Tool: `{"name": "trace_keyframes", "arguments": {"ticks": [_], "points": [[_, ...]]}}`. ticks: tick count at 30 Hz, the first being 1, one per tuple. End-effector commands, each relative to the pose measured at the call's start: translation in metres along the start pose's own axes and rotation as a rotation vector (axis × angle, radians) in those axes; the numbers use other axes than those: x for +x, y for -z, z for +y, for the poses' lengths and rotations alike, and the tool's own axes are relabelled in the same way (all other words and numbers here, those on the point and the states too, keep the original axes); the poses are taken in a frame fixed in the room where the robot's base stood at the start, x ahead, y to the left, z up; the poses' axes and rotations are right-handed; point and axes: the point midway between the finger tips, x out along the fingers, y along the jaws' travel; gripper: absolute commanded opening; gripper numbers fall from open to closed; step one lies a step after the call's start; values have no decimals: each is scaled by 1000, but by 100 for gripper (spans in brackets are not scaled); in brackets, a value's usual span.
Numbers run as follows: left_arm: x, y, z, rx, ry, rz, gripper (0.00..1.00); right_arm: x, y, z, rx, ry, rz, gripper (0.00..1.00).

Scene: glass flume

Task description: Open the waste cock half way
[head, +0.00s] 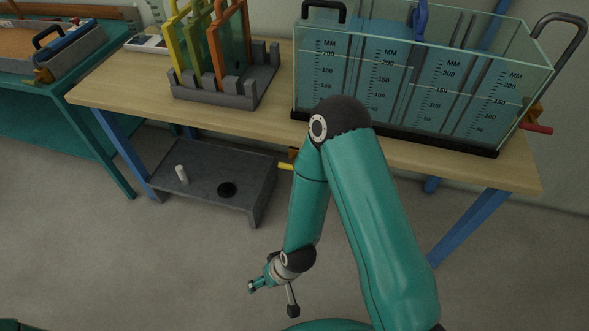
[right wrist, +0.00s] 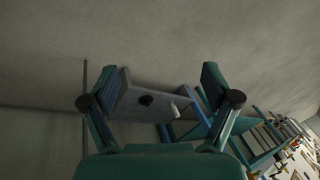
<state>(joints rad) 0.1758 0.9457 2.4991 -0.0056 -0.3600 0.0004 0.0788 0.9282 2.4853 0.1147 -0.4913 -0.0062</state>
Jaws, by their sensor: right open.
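A cock with a yellow lever (head: 286,166) shows under the front edge of the wooden bench, partly hidden behind my right arm. Another cock with a red lever (head: 537,129) sits at the right end of the glass flume (head: 345,80). I cannot tell from a label which is the waste cock. My right gripper (head: 254,285) is low over the floor, in front of the bench and well apart from both levers. It is open and empty; in the right wrist view its fingers (right wrist: 166,72) are spread wide. My left gripper is not in view.
A low grey stand (head: 205,182) with a white peg (head: 181,174) and a black round opening (head: 227,189) is under the bench. A grey rack (head: 225,92) holds yellow, green and orange framed gates. The floor in front is clear.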

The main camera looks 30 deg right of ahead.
Motion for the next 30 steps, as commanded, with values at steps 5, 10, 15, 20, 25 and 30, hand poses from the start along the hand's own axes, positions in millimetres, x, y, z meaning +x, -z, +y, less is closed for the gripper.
{"name": "trace_keyframes", "arguments": {"ticks": [5, 10, 15, 20, 25, 30], "points": [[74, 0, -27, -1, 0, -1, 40, 45, 78, 9, -7, -81, 336, 100], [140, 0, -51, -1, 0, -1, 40, 41, 152, 19, 10, -218, 724, 100], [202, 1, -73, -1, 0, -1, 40, 8, 188, 30, 62, -396, 1069, 100], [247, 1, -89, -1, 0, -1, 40, -29, 186, 41, 135, -572, 1296, 100], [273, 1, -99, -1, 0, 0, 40, -56, 170, 48, 199, -710, 1415, 100], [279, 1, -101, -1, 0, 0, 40, -69, 165, 52, 225, -767, 1451, 100]]}}
